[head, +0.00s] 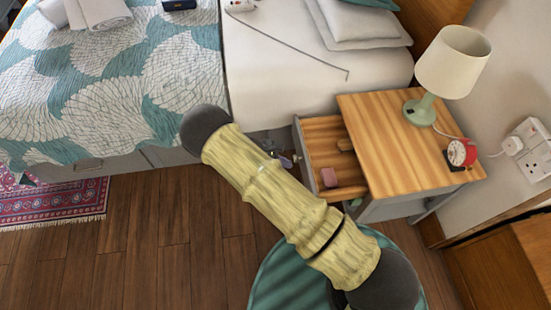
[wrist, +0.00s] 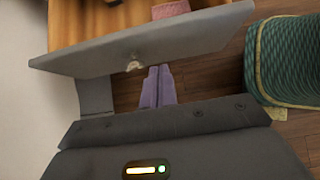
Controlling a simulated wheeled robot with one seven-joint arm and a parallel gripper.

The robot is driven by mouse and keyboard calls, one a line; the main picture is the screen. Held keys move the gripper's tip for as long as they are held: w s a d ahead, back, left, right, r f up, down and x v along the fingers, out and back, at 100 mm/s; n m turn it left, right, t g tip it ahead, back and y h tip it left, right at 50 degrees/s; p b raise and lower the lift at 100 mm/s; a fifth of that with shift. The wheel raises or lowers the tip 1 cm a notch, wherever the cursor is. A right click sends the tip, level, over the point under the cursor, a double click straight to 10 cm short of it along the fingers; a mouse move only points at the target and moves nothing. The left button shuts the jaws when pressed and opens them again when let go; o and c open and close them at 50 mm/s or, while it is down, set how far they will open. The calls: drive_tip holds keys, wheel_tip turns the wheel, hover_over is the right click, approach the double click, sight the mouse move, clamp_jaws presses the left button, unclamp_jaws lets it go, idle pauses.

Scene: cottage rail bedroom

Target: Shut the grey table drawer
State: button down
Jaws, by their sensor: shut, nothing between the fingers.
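The grey table drawer (head: 304,147) is pulled out to the left of its wood-topped bedside table (head: 395,145) in the head view. In the wrist view its grey front panel (wrist: 205,38) spans the upper part, with a small pale knob (wrist: 134,65). A pink block (head: 329,178) lies inside the drawer, and it also shows in the wrist view (wrist: 170,9). My gripper (wrist: 158,72) has purple fingers, shut and empty, pointing at the drawer front near the knob. I cannot tell whether they touch it. In the head view my arm mostly hides my gripper (head: 286,161).
A lamp (head: 450,65) and a red alarm clock (head: 461,153) stand on the table. A teal, round-looking item (head: 275,278) is on the floor below my arm, close to the table. The bed (head: 280,75) is behind the drawer. Wood floor (head: 180,230) is clear to the left.

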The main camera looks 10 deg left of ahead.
sight(305, 164)
drive_tip(key=d, duration=0.2)
drive_tip(key=w+d, duration=0.1)
drive_tip(key=d, duration=0.1)
drive_tip(key=shift+w+d+f, duration=0.1)
drive_tip(key=shift+f, duration=0.1)
drive_tip(key=shift+w+d, duration=0.1)
